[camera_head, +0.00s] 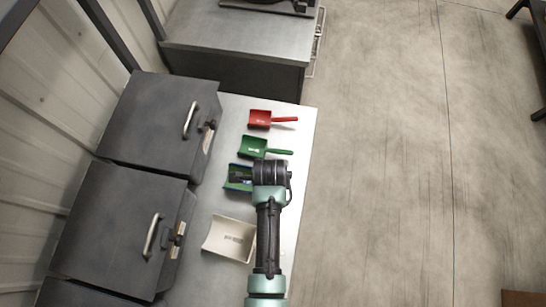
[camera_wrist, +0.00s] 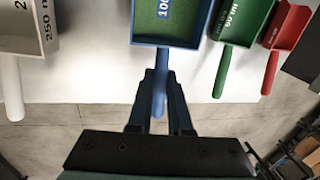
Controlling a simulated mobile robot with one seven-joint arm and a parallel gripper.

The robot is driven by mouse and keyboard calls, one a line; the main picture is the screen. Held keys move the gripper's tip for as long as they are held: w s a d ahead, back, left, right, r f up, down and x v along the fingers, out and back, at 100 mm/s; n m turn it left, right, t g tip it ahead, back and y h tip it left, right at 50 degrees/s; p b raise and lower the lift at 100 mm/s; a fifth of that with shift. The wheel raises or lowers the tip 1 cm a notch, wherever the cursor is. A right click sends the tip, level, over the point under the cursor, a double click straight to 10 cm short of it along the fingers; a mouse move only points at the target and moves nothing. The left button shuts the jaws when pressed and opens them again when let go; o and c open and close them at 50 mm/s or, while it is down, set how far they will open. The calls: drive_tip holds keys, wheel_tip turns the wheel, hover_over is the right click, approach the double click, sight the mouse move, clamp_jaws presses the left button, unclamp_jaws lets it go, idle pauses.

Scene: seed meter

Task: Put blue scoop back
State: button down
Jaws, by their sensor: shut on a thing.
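The blue scoop (camera_wrist: 204,20) has a green inside and a label reading "100". In the head view the blue scoop (camera_head: 238,186) shows partly, to the left of my gripper, with its handle hidden. In the wrist view its blue handle points toward me, and my gripper (camera_wrist: 161,92) is shut on it. In the head view my gripper (camera_head: 258,172) points down over the bench, its fingertips mostly hidden. I cannot tell whether the scoop touches the bench.
On the bench (camera_head: 285,230), a green scoop (camera_head: 252,147) and a red scoop (camera_head: 260,119) lie beyond the blue one; a larger white scoop (camera_head: 229,239) lies nearer. Dark boxes with handles (camera_head: 160,125) line the left. The floor on the right is open.

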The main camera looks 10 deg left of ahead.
drive_tip(key=shift+f, duration=1.2)
drive_tip(key=shift+f, duration=0.15)
drive_tip(key=c, duration=0.8)
unclamp_jaws()
drive_tip(key=shift+c, duration=0.2)
